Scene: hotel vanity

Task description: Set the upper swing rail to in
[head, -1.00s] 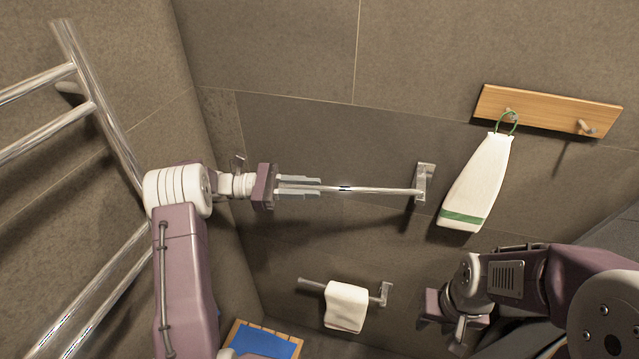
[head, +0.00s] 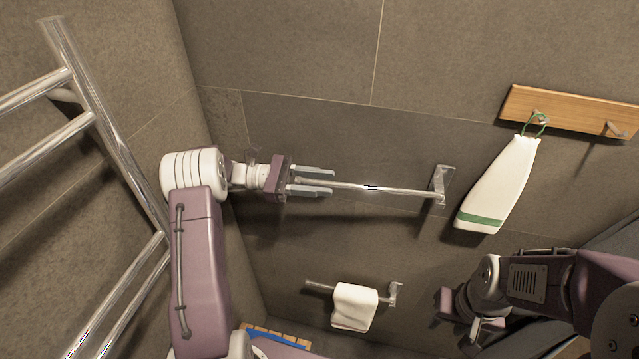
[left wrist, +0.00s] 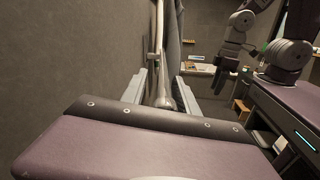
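The upper swing rail (head: 385,189) is a thin chrome bar. It runs left from its wall bracket (head: 440,185), which is on the back wall right of the middle in the head view. My left gripper (head: 322,181) is at the bar's free left end, with one finger above and one below. In the left wrist view the bar's rounded end (left wrist: 165,102) lies between the two fingers (left wrist: 160,90), with gaps visible on both sides. The left gripper looks open around the bar. My right gripper (head: 462,312) hangs at the lower right, away from the rail, its fingertips unclear.
A lower rail (head: 318,286) carries a white towel (head: 354,307). A white cloth with a green band (head: 500,185) hangs from a wooden hook board (head: 570,112) at the right. A chrome ladder rack (head: 118,150) stands along the left wall. The wall above the upper rail is clear.

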